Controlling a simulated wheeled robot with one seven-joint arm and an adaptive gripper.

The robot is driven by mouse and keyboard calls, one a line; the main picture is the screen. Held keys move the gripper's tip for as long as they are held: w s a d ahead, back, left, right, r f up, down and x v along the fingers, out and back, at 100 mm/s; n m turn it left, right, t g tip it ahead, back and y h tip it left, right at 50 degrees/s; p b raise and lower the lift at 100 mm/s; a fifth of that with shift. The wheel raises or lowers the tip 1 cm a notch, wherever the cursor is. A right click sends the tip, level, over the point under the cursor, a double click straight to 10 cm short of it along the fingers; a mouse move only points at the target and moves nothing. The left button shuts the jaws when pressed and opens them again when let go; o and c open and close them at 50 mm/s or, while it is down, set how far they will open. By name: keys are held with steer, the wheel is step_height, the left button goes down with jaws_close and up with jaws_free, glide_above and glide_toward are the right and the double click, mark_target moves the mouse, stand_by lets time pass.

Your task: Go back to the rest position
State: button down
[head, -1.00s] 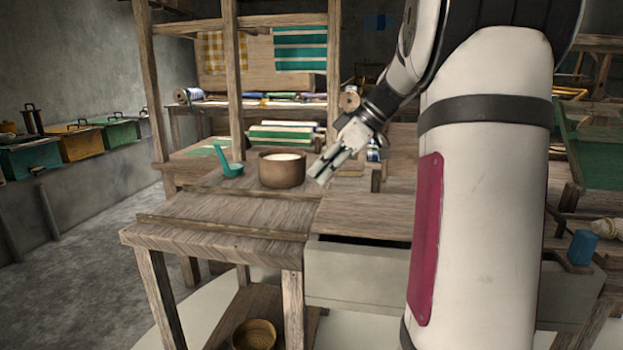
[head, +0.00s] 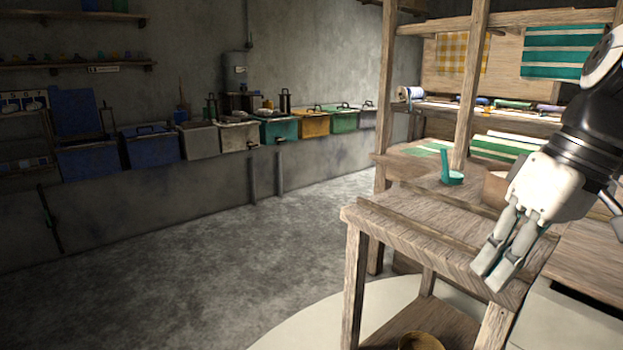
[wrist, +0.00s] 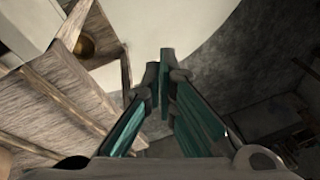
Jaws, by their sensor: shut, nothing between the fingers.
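My gripper (head: 492,268) is shut and empty at the right of the head view. Its fingers point down, in front of the wooden bench (head: 425,235) in that picture. In the wrist view my gripper (wrist: 165,60) shows two teal-lined fingers with their tips together, with the floor beyond them and nothing between. The wooden bench also shows at the left of the wrist view (wrist: 60,85). No rest position is marked in the frames.
The loom frame (head: 385,100) rises behind. Coloured bins (head: 313,124) line the left wall. The floor (head: 240,260) between is clear.

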steer(key=s+a+f+m+g+h, duration=0.1)
steer(key=s+a+f+m+h, duration=0.2)
steer(key=s, duration=0.6)
steer(key=s+a+f+m, duration=0.1)
steer(key=s+a+f, duration=0.1)
steer(key=s+f, duration=0.5)
step_height(320, 180, up, 33)
steer(key=s+t+p, duration=0.2)
steer(key=t+p, duration=0.1)
steer(key=p, duration=2.6)
steer(key=shift+d+t+p, duration=0.25)
steer(key=shift+t+p, duration=0.05)
